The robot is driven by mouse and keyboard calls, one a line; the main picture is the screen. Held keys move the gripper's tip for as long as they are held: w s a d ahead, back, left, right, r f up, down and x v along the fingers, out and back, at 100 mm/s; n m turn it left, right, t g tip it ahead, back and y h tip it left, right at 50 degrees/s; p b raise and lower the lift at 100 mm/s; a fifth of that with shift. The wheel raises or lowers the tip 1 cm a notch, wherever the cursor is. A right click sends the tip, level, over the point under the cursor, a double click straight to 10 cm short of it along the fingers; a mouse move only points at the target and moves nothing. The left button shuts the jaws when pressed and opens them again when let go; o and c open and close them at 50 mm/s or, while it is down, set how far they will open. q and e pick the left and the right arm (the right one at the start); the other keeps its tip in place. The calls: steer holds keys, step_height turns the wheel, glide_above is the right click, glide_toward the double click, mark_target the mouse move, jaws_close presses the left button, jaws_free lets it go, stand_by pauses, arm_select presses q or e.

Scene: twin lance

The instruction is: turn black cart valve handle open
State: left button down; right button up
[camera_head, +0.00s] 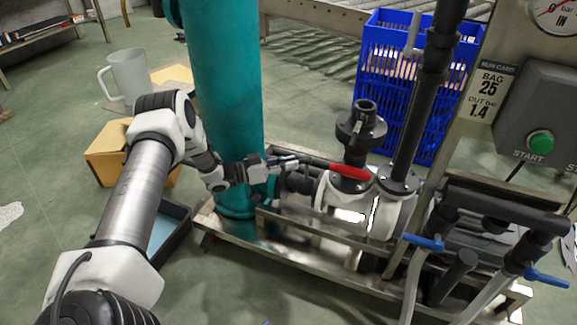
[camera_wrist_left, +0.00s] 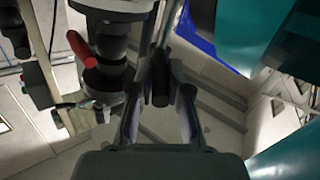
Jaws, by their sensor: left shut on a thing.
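My left gripper (camera_head: 282,164) reaches in from the left, in front of the teal column, at the pump cart's pipework. It is shut on a dark bar, which looks like the black valve handle. In the left wrist view the black handle (camera_wrist_left: 160,82) stands between the two fingers of the left gripper (camera_wrist_left: 160,100). In the head view the gripper largely hides the handle. A red lever (camera_head: 348,171) lies just right of the gripper, over a white pump body; it also shows in the left wrist view (camera_wrist_left: 81,49). My right gripper is not in view.
The teal column (camera_head: 225,90) stands close behind my left wrist. A black flanged pipe (camera_head: 362,130) rises just right of the gripper. A blue crate (camera_head: 395,45), a control box with a green button (camera_head: 541,142), and blue-handled valves (camera_head: 424,243) are farther right. Open floor lies front left.

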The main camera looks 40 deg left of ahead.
arm_select(q)
steer(key=shift+w+a+m+h, duration=0.1)
steer(key=shift+a+m+h, duration=0.05)
steer(key=shift+m+h, duration=0.15)
steer(key=c, duration=1.1)
jaws_free()
